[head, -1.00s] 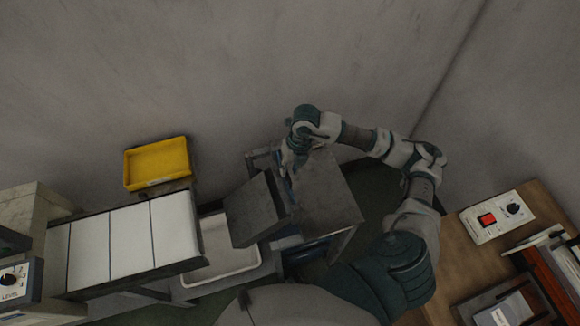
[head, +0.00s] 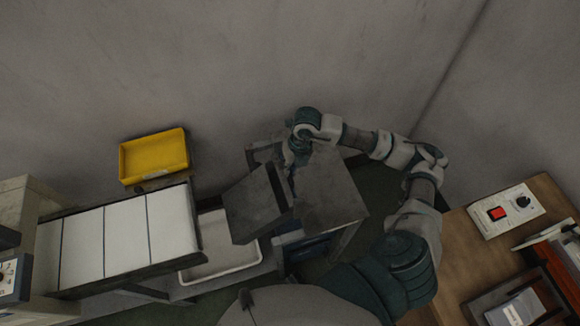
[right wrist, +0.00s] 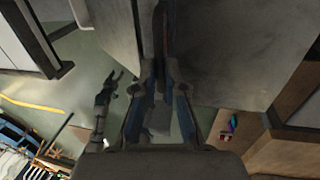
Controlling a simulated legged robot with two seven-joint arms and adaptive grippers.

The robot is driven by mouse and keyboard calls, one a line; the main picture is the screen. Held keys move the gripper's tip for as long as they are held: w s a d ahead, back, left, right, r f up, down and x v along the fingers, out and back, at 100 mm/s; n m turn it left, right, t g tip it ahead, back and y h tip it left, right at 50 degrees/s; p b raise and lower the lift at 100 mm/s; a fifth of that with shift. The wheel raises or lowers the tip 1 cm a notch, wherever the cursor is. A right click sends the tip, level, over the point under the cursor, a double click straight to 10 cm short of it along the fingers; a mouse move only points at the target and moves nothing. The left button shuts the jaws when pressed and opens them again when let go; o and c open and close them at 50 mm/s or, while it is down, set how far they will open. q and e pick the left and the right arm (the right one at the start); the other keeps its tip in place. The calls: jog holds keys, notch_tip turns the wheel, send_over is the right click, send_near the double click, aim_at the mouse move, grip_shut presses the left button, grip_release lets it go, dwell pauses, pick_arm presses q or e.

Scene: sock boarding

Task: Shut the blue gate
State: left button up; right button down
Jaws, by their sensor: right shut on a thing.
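My right gripper (head: 292,158) reaches down at the back edge of a grey metal stand (head: 325,195), beside a tilted grey plate (head: 258,203). In the right wrist view its fingers (right wrist: 160,75) are closed around a thin, dark upright edge with a bluish tint (right wrist: 160,25), which appears to be part of the blue gate. Most of the gate is hidden by the gripper and the plate, so I cannot tell how far it stands open. My left gripper (right wrist: 120,80) appears small in the right wrist view, away from the stand, with fingers apart.
A conveyor with white panels (head: 125,238) runs in from the left towards a pale tray (head: 245,258). A yellow bin (head: 154,157) sits behind it. A wall closes the back.

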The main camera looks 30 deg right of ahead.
jog(key=shift+s+f, duration=0.25)
jog(key=shift+f, duration=0.05)
jog(key=c, duration=1.2)
grip_release()
jog(key=shift+c, duration=0.2)
jog(key=shift+w, duration=0.1)
jog(key=shift+d+r, duration=0.1)
jog(key=shift+r, duration=0.05)
notch_tip(320, 180, up, 12)
jog(key=d, duration=0.2)
jog(key=shift+d+f, duration=0.2)
jog(key=shift+f, duration=0.05)
jog(key=shift+s+f, duration=0.1)
jog(key=shift+s, duration=0.15)
